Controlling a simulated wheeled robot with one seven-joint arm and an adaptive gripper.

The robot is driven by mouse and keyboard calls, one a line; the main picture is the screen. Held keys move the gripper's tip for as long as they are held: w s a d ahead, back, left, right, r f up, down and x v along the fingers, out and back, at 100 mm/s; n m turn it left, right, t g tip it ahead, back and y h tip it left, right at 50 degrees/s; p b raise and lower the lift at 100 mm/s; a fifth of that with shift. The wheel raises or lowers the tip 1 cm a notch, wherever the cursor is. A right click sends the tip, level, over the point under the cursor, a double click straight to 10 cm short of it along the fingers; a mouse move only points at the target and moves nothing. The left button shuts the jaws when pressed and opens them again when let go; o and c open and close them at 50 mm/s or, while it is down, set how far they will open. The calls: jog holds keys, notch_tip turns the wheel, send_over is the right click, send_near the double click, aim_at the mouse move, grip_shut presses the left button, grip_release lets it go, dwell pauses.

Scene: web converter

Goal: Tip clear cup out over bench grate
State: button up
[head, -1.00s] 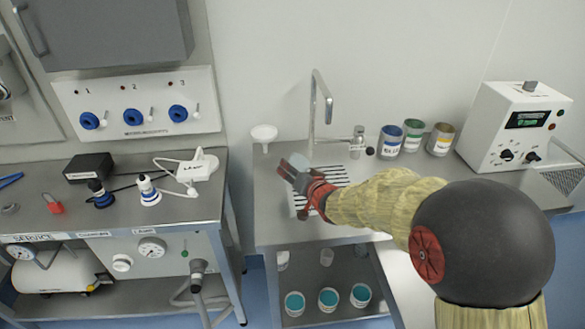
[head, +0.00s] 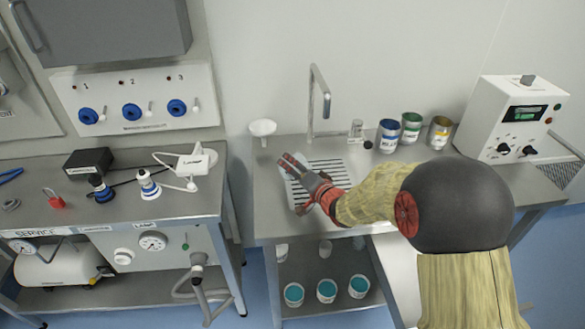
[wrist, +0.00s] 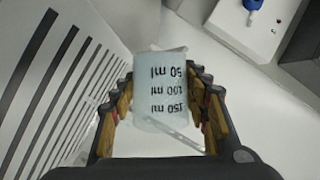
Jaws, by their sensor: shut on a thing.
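The clear cup (wrist: 160,92) is between the fingers of my gripper (wrist: 166,100) in the wrist view. It is pale and translucent, and its 50, 100 and 150 ml marks read upside down in that view. My gripper (head: 298,172) is shut on it over the left part of the bench grate (head: 338,178) in the head view. There the arm and fingers largely hide the cup, so its contents cannot be told. The grate's dark slots (wrist: 45,85) fill the left side of the wrist view.
A tap (head: 318,95) stands behind the grate. A white funnel (head: 262,129) is at the back left, and several labelled cans (head: 388,137) and a white instrument (head: 520,115) are to the right. Teal-filled cups (head: 327,291) sit on the shelf below.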

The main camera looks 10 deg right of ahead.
jog(key=shift+d+r+m+y, duration=0.1)
jog(key=shift+r+m+y, duration=0.45)
jog(key=shift+m, duration=0.35)
jog(key=shift+d+r+m+t+y+p, duration=0.25)
jog(key=shift+r+m+t+p, duration=0.2)
jog(key=shift+m, duration=0.45)
jog(key=shift+d+r+m+t+y+p, duration=0.15)
jog(key=shift+r+m+t+y+p, duration=0.25)
jog(key=shift+m, duration=0.5)
jog(key=shift+w+a, duration=0.1)
